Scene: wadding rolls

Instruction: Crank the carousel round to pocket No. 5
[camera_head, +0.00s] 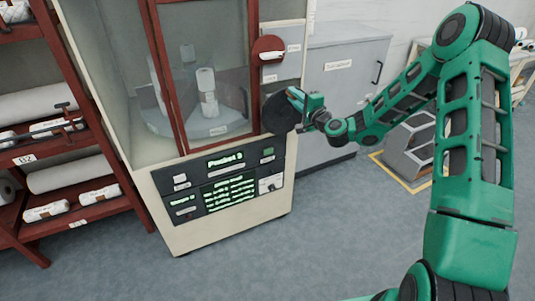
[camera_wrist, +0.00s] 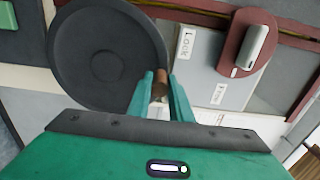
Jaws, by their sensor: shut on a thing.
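The carousel cabinet (camera_head: 212,237) stands at the centre-left with a red-framed glass door (camera_head: 205,75). Inside, a round carousel (camera_head: 207,126) holds white rolls. The dark round crank wheel (camera_head: 277,115) sits on the cabinet's right side and fills the upper left of the wrist view (camera_wrist: 95,55). My gripper (camera_head: 298,97) is at the wheel's right edge. Its green fingers (camera_wrist: 160,82) are shut on the wheel's brownish handle (camera_wrist: 159,88), which is partly hidden between them. The display (camera_head: 226,161) seems to read "Pocket 3", though blurred.
A red disc with a pale lever (camera_head: 268,52) is above the wheel, with a "Lock" label (camera_wrist: 185,43) beside it in the wrist view. A grey cabinet (camera_head: 340,85) stands right of the carousel. A red shelf rack (camera_head: 110,205) with rolls is at left. The front floor is clear.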

